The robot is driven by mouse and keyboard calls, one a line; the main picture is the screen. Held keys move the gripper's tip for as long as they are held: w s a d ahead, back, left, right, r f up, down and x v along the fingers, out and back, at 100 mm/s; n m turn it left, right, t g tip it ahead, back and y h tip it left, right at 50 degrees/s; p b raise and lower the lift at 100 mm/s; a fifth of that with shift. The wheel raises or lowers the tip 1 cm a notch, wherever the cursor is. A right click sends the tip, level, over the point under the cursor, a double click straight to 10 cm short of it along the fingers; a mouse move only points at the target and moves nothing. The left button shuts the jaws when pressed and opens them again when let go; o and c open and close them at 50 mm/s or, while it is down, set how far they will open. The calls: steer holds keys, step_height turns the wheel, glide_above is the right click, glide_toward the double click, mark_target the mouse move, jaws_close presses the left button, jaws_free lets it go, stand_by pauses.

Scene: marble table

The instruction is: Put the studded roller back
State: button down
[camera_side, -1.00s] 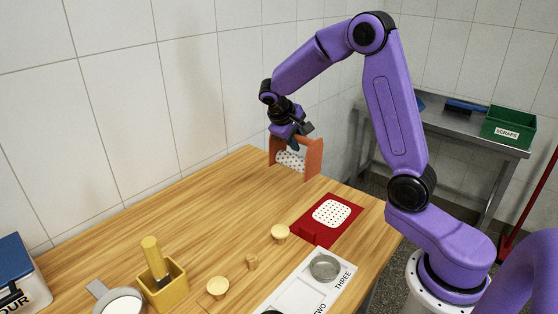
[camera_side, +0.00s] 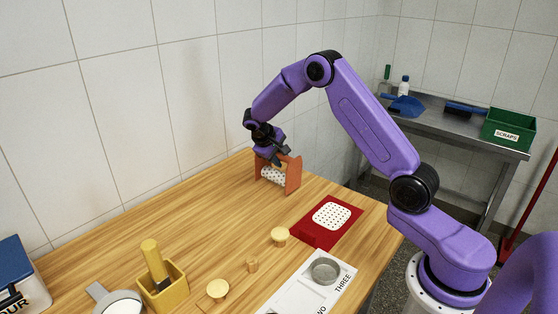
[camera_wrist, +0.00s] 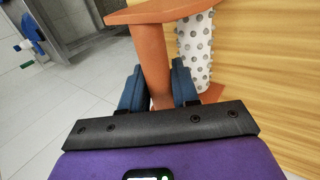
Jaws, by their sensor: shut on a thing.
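The studded roller is a white studded cylinder (camera_side: 272,176) in an orange frame (camera_side: 293,176). It is near the back edge of the table, by the tiled wall. My gripper (camera_side: 276,160) is above it and shut on the orange bar of its frame. I cannot tell whether the frame touches the wood.
A red mat (camera_side: 310,234) with a white dotted sheet (camera_side: 332,215) lies front right of the roller. Bare wood (camera_side: 200,215) lies left.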

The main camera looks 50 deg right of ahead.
steer(key=shift+f, duration=0.5)
steer(key=shift+f, duration=0.1)
steer(key=c, duration=0.8)
jaws_free()
steer(key=shift+f, duration=0.1)
steer(key=shift+c, duration=0.2)
steer(key=v, duration=1.7)
steer(key=s+a+n+t+y, duration=0.1)
steer(key=s+a+n+y, duration=0.1)
steer(key=s+a+n, duration=0.4)
steer(key=s+a+n+y, duration=0.2)
steer(key=s+a, duration=0.2)
steer(key=s, duration=0.6)
steer(key=s+a+n+y, duration=0.1)
steer(key=s+a, duration=0.3)
steer(key=s, duration=0.6)
steer(key=s+d+f+n+y, duration=0.1)
steer(key=s, duration=0.6)
steer(key=s+d+f+n+y, duration=0.1)
steer(key=s+f+n, duration=0.1)
steer(key=s, duration=0.4)
steer(key=shift+s+n+g, duration=0.3)
steer(key=shift+s+g, duration=0.05)
steer(key=shift+g, duration=0.05)
